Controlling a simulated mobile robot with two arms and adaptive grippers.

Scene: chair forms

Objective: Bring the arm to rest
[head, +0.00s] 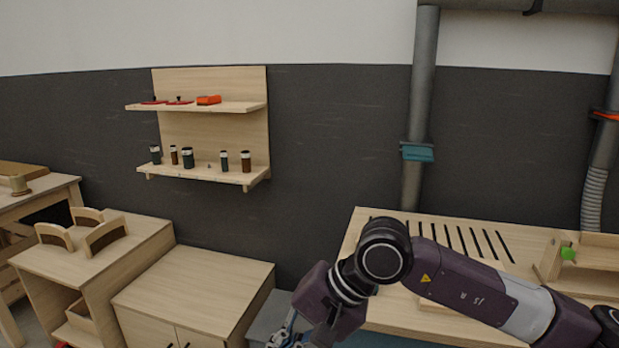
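My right arm (455,280) comes in from the right, bends at a dark joint and points down at the bottom middle. My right gripper (288,335) is cut off by the lower edge of the head view. Only its upper, bluish-grey part shows, so its fingertips and anything between them are hidden. My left arm and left gripper are not in view.
A slotted wooden workbench (375,230) lies behind and below my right arm. A low wooden cabinet (200,285) stands left of the gripper. Curved wooden forms (105,236) sit on a cabinet further left. A wall shelf (215,173) holds several small bottles.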

